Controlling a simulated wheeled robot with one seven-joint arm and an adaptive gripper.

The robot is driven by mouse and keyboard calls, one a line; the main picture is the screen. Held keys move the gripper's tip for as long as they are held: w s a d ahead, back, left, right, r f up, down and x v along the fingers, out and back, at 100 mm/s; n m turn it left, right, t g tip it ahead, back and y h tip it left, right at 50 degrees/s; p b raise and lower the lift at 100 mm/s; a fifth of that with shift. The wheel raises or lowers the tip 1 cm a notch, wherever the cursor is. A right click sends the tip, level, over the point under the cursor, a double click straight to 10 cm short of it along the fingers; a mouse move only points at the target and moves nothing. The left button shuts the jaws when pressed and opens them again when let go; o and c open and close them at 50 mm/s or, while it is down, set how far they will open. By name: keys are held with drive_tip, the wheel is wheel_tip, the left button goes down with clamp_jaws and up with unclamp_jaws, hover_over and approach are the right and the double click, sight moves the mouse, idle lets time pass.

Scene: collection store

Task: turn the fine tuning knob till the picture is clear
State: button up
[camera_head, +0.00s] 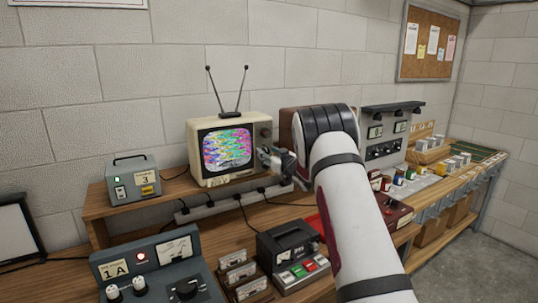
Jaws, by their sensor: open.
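A small cream television (237,174) with two antennae stands on the raised wooden shelf. Its screen (228,149) shows scrambled, multicoloured noise. Its control panel (264,133) is on the right of the front, with a round dark knob near the top. The lower part of that panel is covered by my gripper (262,157), which is open beside the television's right side. I cannot tell whether a finger touches a knob, and the fine tuning knob cannot be singled out. My white arm comes in from the lower right.
A power strip (222,206) with cables runs along the shelf front. Below are a grey meter unit (160,272) and a black device with coloured buttons (290,257). My arm hides part of the bench.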

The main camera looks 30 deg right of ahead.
clamp_jaws()
drive_tip(key=shift+n+b, duration=0.5)
drive_tip(key=shift+n, duration=1.6)
unclamp_jaws()
